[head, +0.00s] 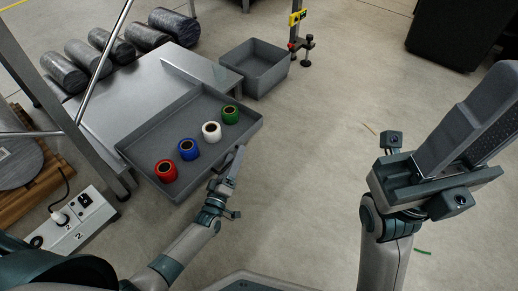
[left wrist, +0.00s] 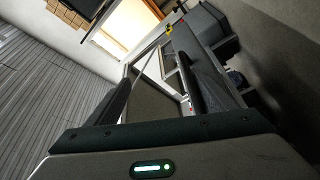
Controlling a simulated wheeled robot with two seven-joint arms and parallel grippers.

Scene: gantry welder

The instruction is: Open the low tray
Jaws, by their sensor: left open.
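The low tray (head: 136,157) is a shallow grey tray standing out from under a grey metal top. It holds several tape rolls in a row: red (head: 166,170), blue (head: 188,149), white (head: 211,131) and green (head: 230,114). My left gripper (head: 236,165) is at the tray's front right side, close to its outer wall; I cannot tell whether it touches. In the left wrist view its two fingers (left wrist: 157,68) are apart, with no object clearly held between them. My right gripper (head: 455,135) is raised at the right, away from the tray; its finger gap is unclear.
A grey bin (head: 254,68) stands on the floor behind the tray. Dark cylinders (head: 115,47) lie at the back left. A metal post (head: 297,30) with a yellow tag stands behind. A white socket box (head: 78,218) is at left. The central floor is clear.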

